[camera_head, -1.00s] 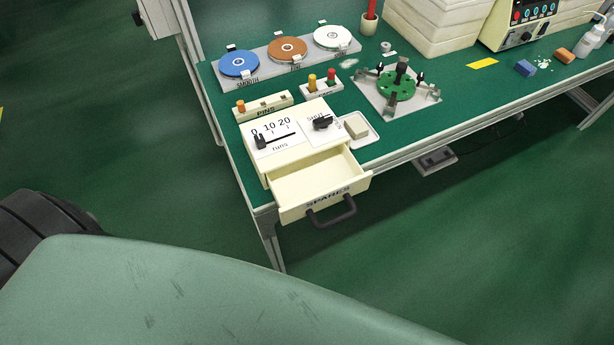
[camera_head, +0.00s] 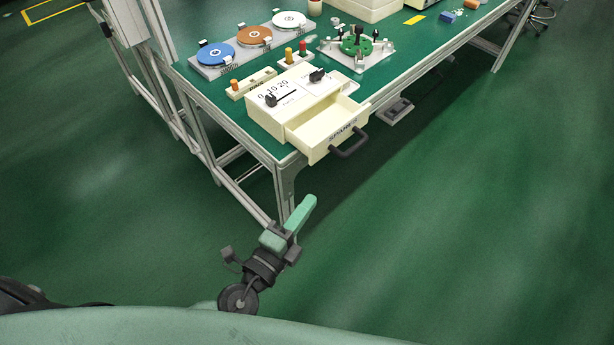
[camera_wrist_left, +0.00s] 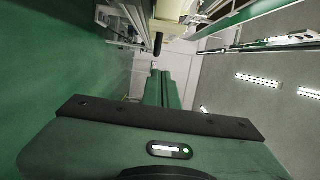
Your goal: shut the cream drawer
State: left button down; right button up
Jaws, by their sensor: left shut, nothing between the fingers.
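The cream drawer (camera_head: 326,139), labelled SPARES on its front, stands pulled out from the cream box (camera_head: 290,102) at the near corner of the green bench. Its inside shows empty, and a dark handle (camera_head: 349,145) is on its front. My left gripper (camera_head: 306,207) is shut and empty, in front of and below the drawer, apart from it. In the left wrist view its green fingers (camera_wrist_left: 163,90) lie together, and a cream part with a dark handle (camera_wrist_left: 158,44) shows beyond them. My right gripper is not in view.
The green bench top (camera_head: 215,102) holds three coloured discs, a pin block (camera_head: 250,84) and a green fixture (camera_head: 356,45). A bench leg (camera_head: 285,190) stands below the drawer's corner. The green floor (camera_head: 450,220) to the right is clear.

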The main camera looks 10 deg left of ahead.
pick_arm(q)
jog(key=p+x, duration=0.2)
jog(key=x, duration=0.2)
jog(key=p, duration=0.1)
send_near(331, 147)
jog(key=shift+x, duration=1.95)
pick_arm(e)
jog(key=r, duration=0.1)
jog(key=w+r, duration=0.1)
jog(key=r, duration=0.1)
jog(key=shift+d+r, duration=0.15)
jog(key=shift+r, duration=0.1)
